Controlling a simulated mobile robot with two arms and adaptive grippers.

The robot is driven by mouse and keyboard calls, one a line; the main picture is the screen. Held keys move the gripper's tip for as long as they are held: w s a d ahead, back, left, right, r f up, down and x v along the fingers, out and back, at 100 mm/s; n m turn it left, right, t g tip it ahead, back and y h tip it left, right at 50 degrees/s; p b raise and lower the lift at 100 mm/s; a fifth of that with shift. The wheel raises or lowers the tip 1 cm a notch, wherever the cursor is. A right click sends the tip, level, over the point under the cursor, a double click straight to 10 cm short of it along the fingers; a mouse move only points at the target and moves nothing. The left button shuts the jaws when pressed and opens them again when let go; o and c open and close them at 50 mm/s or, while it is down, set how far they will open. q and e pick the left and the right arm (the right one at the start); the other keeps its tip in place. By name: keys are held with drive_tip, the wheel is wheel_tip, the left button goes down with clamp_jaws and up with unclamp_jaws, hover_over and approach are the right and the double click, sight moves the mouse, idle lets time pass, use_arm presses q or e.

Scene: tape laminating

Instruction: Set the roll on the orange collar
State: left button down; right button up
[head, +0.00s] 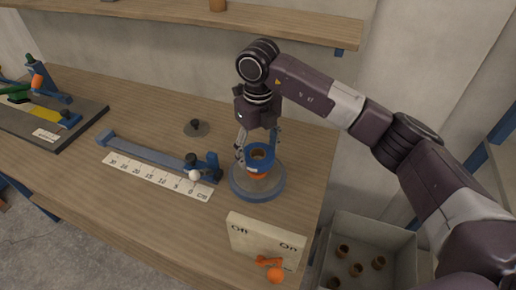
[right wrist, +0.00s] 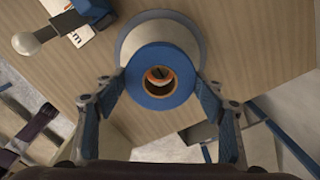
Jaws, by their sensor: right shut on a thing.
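The blue roll (head: 262,165) is held upright over the round grey stand with a blue rim (head: 271,193). My right gripper (head: 258,146) is shut on the roll from above, one finger on each side. In the right wrist view, the fingers (right wrist: 160,84) flank the blue roll (right wrist: 141,85), and orange shows inside its brown core. A band of the orange collar (head: 258,178) shows just under the roll, so they are lined up. I cannot tell whether the core is around the collar's top. My left gripper is not in view.
A blue bar with a white knob (head: 195,175) and a ruler strip (head: 150,177) lie left of the stand. An On/Off box (head: 262,238) with an orange lever is in front. A bin (head: 395,232) with several brown cores stands at right.

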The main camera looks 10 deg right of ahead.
drive_tip(key=shift+f+b, duration=0.6)
drive_tip(key=o, duration=1.2)
drive_tip(key=shift+r, duration=0.1)
drive_tip(key=shift+r+p, duration=0.25)
drive_tip(key=shift+p, duration=0.05)
wheel_tip(320, 180, up, 13)
drive_tip(key=b, duration=0.2)
drive_tip(key=shift+f, duration=0.2)
